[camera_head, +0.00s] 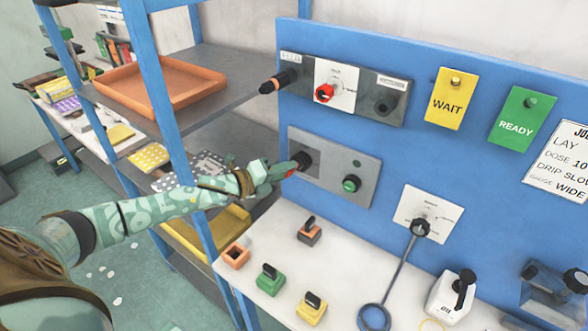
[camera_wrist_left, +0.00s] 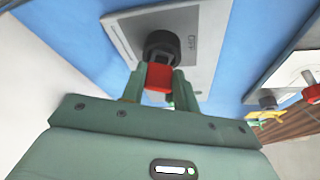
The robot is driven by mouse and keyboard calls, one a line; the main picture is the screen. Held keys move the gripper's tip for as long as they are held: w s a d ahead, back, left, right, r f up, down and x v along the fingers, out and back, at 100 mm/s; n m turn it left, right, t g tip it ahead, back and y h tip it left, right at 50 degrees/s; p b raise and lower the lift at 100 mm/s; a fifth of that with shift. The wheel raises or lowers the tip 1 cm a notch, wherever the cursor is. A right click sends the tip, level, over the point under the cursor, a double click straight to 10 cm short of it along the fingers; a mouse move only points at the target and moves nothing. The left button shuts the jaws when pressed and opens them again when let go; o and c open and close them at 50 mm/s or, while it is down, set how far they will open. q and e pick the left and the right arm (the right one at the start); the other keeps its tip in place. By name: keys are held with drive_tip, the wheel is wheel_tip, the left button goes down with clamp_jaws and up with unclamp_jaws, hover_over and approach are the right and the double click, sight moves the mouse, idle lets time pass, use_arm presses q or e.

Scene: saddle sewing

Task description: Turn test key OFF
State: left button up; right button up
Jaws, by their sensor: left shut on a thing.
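The red test key (camera_head: 291,173) sits at the black round switch (camera_head: 303,159) on the grey lower panel (camera_head: 362,160). My left gripper (camera_head: 285,171) reaches it from the left and is shut on the key. In the left wrist view the fingers (camera_wrist_left: 158,88) stand on both sides of the red key (camera_wrist_left: 158,77), below the black switch (camera_wrist_left: 161,43). Lettering that looks like OFF is on the panel to the right of the switch. The key's exact turn angle is hard to tell. My right gripper is not in view.
A green button (camera_head: 351,184) is to the right on the same panel. A red knob (camera_head: 323,93) is on the panel above. A blue shelf post (camera_head: 165,100) stands near my left arm. Several small coloured blocks with black handles stand on the white table (camera_head: 265,312) below.

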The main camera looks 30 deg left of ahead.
use_arm(q)
drive_tip(key=shift+f, duration=0.1)
drive_tip(key=shift+n+t+h+b, duration=0.5)
drive_tip(key=shift+n+b, duration=0.3)
drive_tip(key=shift+n, duration=0.5)
drive_tip(key=shift+f, duration=0.1)
drive_tip(key=shift+f+n+t+b, duration=0.1)
drive_tip(key=shift+n+t+b, duration=0.35)
drive_tip(key=shift+n, duration=0.65)
drive_tip(key=o, duration=1)
drive_tip(key=shift+a, duration=0.1)
